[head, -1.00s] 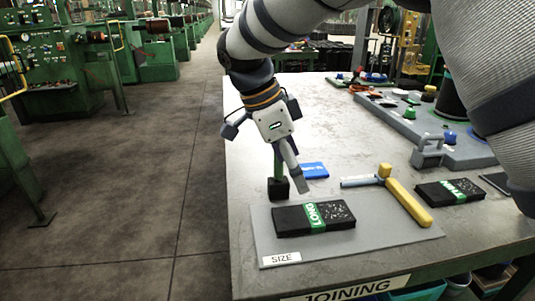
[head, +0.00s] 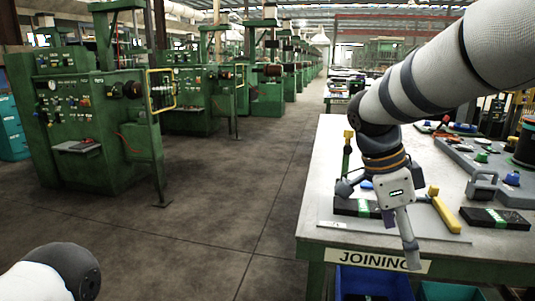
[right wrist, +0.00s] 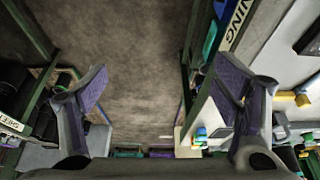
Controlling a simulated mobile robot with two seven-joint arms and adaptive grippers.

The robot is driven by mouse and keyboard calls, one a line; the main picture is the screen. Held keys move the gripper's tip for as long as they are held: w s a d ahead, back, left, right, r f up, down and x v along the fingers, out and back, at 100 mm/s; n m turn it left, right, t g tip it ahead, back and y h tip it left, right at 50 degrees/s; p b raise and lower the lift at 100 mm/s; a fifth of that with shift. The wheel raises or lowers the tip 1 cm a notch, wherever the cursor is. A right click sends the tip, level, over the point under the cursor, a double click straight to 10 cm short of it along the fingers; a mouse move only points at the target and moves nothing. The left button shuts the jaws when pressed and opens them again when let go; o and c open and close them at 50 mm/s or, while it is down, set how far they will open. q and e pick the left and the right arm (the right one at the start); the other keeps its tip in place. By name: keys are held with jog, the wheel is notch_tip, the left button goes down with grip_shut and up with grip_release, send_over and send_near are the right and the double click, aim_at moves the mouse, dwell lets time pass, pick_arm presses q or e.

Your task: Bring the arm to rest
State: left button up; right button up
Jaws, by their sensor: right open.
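My right gripper (head: 402,240) is open in the head view, hanging over the front edge of the workbench (head: 325,165) with its fingers pointing down. In the right wrist view its two purple-padded fingers (right wrist: 162,82) are spread wide, with nothing between them but floor beyond. A black packet (head: 346,208) with a green band lies on the grey mat (head: 440,234), partly hidden behind the gripper. A yellow-handled hammer (head: 446,214) lies to the right. My left gripper is not in view; only a rounded part of my left arm shows at lower left.
Another black packet (head: 478,215) lies on the bench near a grey padlock-shaped block (head: 483,187). Green machines (head: 95,130) stand at left. The floor between (head: 225,210) is clear.

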jog(key=s+a+f+n+g+y, duration=0.15)
jog(key=s+f+n, duration=0.3)
jog(key=f, duration=0.75)
jog(key=s+a+f+n+y, duration=0.15)
jog(key=s+f+n, duration=0.3)
jog(key=f, duration=0.75)
jog(key=s+f+n+y, duration=0.1)
jog(key=s+f+n, duration=0.1)
jog(key=s+f, duration=0.35)
jog(key=s+f+n+y, duration=0.1)
jog(key=s+f+n, duration=0.2)
jog(key=s, duration=0.6)
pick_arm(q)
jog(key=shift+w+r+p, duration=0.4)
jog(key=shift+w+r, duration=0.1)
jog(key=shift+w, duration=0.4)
pick_arm(e)
jog(key=s+d+n, duration=0.2)
jog(key=s+n, duration=0.4)
jog(key=s, duration=0.9)
jog(key=shift+s+d+f+h, duration=0.2)
jog(key=shift+f+h, duration=0.1)
jog(key=shift+c, duration=0.2)
